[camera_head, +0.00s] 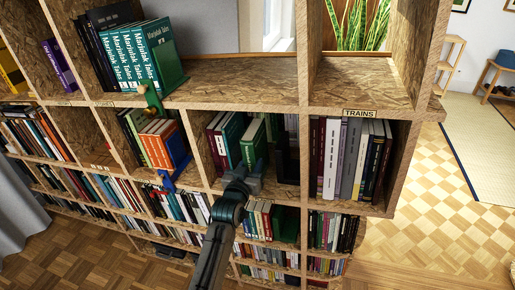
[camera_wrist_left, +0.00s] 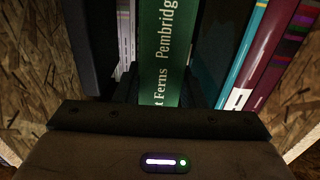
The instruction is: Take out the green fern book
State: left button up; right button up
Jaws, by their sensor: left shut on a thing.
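The green fern book (camera_head: 253,148) stands upright in the middle compartment of the bookshelf. In the left wrist view its green spine (camera_wrist_left: 163,50) shows white lettering that reads in part "Ferns" and "Pembridge". My left gripper (camera_head: 247,173) is at the lower part of this spine, shut on the book, with a dark finger on each side. I cannot tell how far the book stands forward of its neighbours. My right gripper is not in view.
Teal and maroon books (camera_wrist_left: 272,55) stand close on one side of it, and a dark upright piece (camera_head: 287,160) stands on the other. Wooden dividers bound the compartment. A "TRAINS" label (camera_head: 359,113) marks the compartment to the right. The shelf top above (camera_head: 245,82) is mostly bare.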

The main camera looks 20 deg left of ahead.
pick_arm(q)
jog(key=shift+s+r, duration=0.1)
jog(key=shift+s, duration=0.15)
jog(key=o, duration=1.2)
jog(key=shift+f, duration=0.2)
jog(key=shift+c, duration=0.6)
jog(key=shift+w+r, duration=0.1)
